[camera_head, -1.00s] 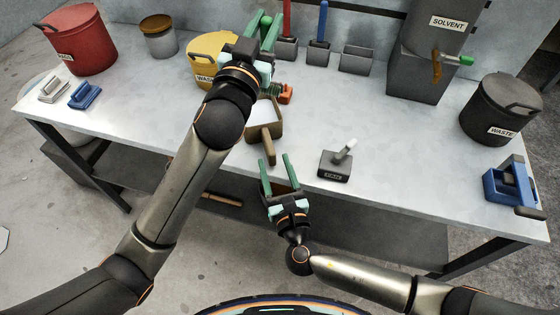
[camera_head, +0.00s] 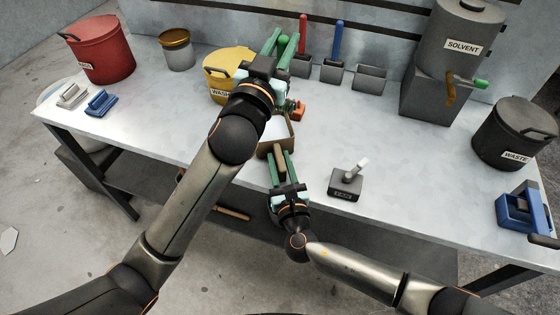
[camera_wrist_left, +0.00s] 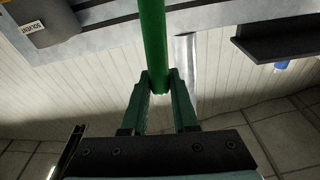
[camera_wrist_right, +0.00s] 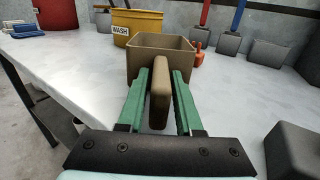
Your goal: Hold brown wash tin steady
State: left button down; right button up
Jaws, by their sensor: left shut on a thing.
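The brown tin (camera_wrist_right: 160,46) stands on the bench, open at the top, with its handle (camera_wrist_right: 160,95) toward my right arm. In the head view the tin (camera_head: 292,135) is partly hidden behind my left arm. My right gripper (camera_head: 280,156) has one finger on each side of the handle. In the right wrist view slim gaps seem to show between handle and fingers, so it looks open around it. My left gripper (camera_head: 286,38) is above the bench behind the tin, shut on a green rod (camera_wrist_left: 153,40), like a handle. The rod's far end is not clear.
A yellow wash bucket (camera_head: 222,88) stands left of my left gripper. An orange object (camera_head: 297,110) sits just behind the tin. A small grey block with a light handle (camera_head: 346,182) is to the right. The bench between it and the waste bin (camera_head: 505,135) is clear.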

grip_shut()
dwell(1.4)
jog(key=shift+o, duration=1.7)
grip_release()
grip_shut()
